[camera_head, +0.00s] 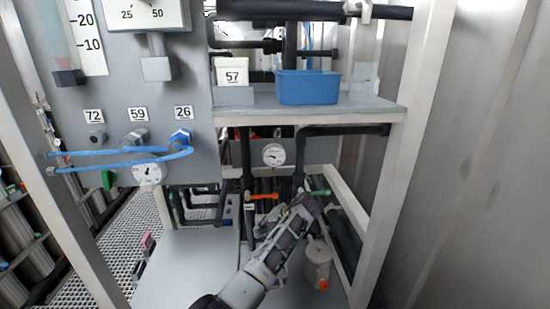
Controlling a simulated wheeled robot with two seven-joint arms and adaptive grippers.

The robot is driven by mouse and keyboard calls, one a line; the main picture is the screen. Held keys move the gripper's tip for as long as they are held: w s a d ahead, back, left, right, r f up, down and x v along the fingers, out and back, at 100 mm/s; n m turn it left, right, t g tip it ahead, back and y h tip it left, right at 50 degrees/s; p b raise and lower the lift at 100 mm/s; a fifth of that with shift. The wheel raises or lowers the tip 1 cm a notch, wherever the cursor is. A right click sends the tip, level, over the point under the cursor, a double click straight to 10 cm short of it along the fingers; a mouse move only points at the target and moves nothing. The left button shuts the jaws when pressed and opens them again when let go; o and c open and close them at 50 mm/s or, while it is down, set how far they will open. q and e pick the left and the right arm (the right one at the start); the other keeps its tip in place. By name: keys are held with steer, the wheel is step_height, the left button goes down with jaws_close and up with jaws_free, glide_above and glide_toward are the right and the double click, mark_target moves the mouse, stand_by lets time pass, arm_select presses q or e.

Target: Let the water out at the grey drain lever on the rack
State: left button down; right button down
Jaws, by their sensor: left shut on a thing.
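My left gripper (309,205) reaches in from the bottom middle to the pipework under the rack's shelf. Its fingers are shut on a small part there, which seems to be the grey drain lever; the fingers hide most of it. A green lever (320,192) sticks out just beyond the fingertips. An orange lever (262,196) lies to the left of the gripper, apart from it. I cannot see any water running. My right gripper is not in view.
A pale jug-like vessel (317,263) stands low, right of my arm. A round gauge (273,154) sits behind. The shelf above (300,110) carries a blue bin (308,87). A grey panel (130,100) is at left, a frame post (400,150) at right.

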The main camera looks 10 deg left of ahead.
arm_select(q)
steer(key=n+g+b, duration=0.1)
steer(key=b, duration=0.1)
steer(key=n+g+b, duration=0.1)
steer(key=b, duration=0.1)
steer(key=d+n+g+b, duration=0.1)
steer(key=shift+s+f+n+b, duration=0.2)
steer(key=shift+f+n+b, duration=0.1)
steer(key=shift+b, duration=0.1)
stand_by(0.6)
